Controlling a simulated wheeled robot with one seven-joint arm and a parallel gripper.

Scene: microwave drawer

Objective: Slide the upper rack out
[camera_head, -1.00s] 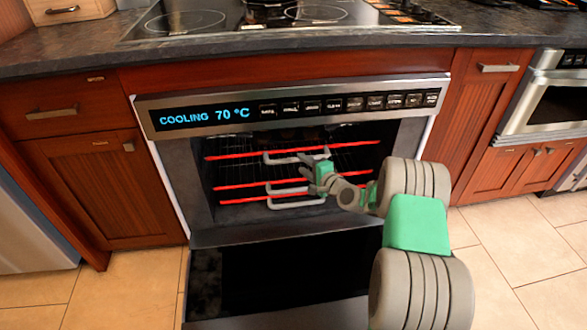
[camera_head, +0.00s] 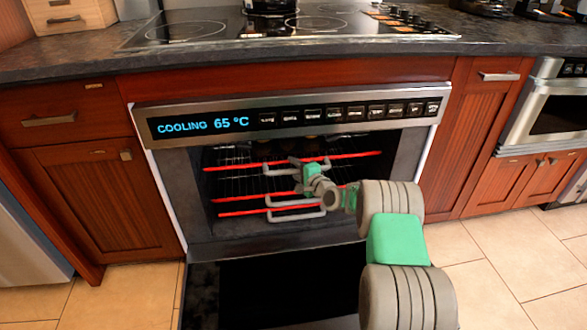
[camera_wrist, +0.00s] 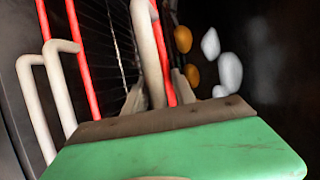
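The upper rack (camera_head: 230,167) is inside the open oven, with a red front bar and a grey handle (camera_head: 280,172). My gripper (camera_head: 299,172) is at this handle, in front of the rack. In the wrist view the handle (camera_wrist: 148,50) runs down between my two fingers (camera_wrist: 160,93), with a gap to the right finger. The fingers look open; whether the left one touches the handle is unclear. The handle's lower end is hidden by my gripper. Orange and white rounded items (camera_wrist: 229,72) show to its right in the wrist view.
Two lower red bars (camera_head: 240,213) with grey handles (camera_head: 300,216) lie just below my gripper. The oven door (camera_head: 270,280) is folded down in front. The panel (camera_head: 300,115) reads cooling, 65 °C. Cabinets (camera_head: 95,200) flank the oven.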

